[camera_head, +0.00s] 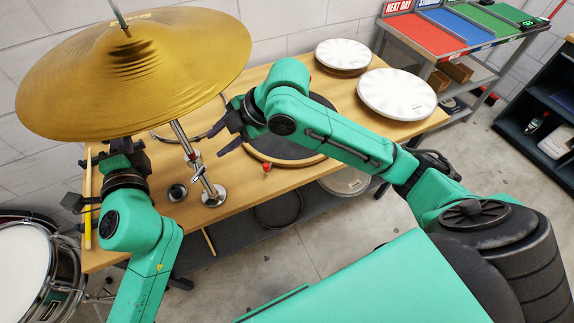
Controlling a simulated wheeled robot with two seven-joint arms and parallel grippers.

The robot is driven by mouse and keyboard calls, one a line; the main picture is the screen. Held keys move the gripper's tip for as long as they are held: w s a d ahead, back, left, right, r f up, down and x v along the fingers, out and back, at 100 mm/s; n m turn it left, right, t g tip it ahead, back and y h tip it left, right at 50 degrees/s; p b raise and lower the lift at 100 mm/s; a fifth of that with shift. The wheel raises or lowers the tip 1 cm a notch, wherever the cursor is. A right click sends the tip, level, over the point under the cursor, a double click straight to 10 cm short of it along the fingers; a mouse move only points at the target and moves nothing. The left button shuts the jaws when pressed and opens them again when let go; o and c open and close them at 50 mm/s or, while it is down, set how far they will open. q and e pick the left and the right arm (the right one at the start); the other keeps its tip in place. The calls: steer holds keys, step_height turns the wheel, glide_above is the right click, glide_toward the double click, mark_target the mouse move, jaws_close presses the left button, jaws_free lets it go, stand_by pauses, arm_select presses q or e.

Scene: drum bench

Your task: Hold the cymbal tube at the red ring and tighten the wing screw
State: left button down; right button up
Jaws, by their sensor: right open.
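The large gold cymbal (140,75) sits tilted at the upper left. Its silver cymbal tube (180,137) comes out below the cymbal and runs down to a round base (213,195) on the bench. A small clamp with what looks like the wing screw (197,173) is on the tube's lower part. A faint reddish band shows near it, too small to be sure of. My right gripper (217,140) is open and empty, to the right of the tube and apart from it. My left gripper (121,148) is under the cymbal's front edge, left of the tube; its fingertips are partly hidden.
The wooden bench (230,215) also carries a dark round drum part (290,152), two white drum heads (397,94), a small dark round piece (177,192) and a small red item (267,168). A drum (25,270) stands at the lower left. A shelf with coloured trays (430,35) is at the back right.

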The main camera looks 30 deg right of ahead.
steer(key=w+d+f+m+y, duration=0.1)
steer(key=d+f+m, duration=0.4)
steer(key=m, duration=0.5)
steer(key=d+f+m, duration=0.3)
steer(key=f+m, duration=0.4)
steer(key=m, duration=0.2)
steer(key=s+d+f+m, duration=0.4)
steer(key=f+m, duration=0.3)
steer(key=f, duration=0.3)
steer(key=s+d+f+m+h, duration=0.1)
steer(key=s+d+f+m, duration=0.3)
steer(key=f+m, duration=0.3)
step_height(320, 180, down, 3)
steer(key=shift+s+g, duration=0.4)
steer(key=shift+s, duration=0.15)
